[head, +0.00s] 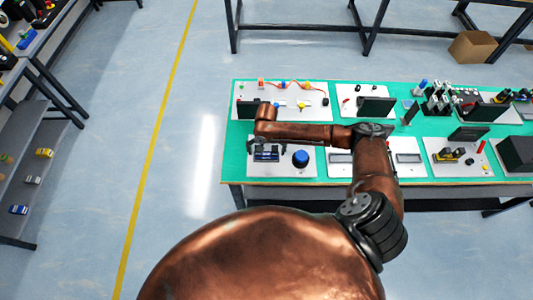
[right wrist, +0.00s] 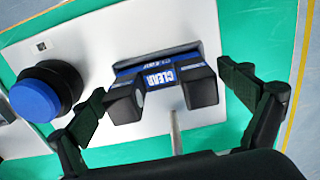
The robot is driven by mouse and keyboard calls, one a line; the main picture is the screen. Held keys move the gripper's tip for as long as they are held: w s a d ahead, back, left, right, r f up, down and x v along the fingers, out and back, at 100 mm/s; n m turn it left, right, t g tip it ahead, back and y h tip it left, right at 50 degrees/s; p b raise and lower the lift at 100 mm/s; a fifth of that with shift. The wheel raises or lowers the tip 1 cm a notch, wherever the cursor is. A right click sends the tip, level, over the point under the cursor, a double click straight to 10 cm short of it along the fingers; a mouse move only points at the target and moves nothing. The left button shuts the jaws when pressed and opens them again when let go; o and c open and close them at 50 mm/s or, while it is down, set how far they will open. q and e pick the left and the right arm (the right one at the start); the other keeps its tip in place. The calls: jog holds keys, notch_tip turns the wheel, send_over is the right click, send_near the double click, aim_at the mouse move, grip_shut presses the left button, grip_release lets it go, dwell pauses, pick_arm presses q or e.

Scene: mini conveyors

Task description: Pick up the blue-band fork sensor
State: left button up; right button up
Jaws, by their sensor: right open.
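The blue-band fork sensor (right wrist: 155,78) is a black two-pronged block with a blue band and white lettering. It is on a white panel, its prongs toward the camera. In the head view the sensor (head: 266,153) shows at the left front of the green-topped table, just below my right wrist. My right gripper (right wrist: 164,82) is open, one finger on each side of the sensor in the right wrist view. Gaps show between fingers and sensor, and nothing is held. In the head view my arm hides much of the area around the gripper. My left gripper is not in view.
A black knob with a blue cap (head: 300,158) stands close beside the sensor on the same panel; it also shows in the right wrist view (right wrist: 38,98). Other white panels with devices and dark upright screens (head: 376,107) fill the green table (head: 232,163). Open floor lies left.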

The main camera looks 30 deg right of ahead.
jog(key=c, duration=1.4)
jog(key=shift+r, duration=0.1)
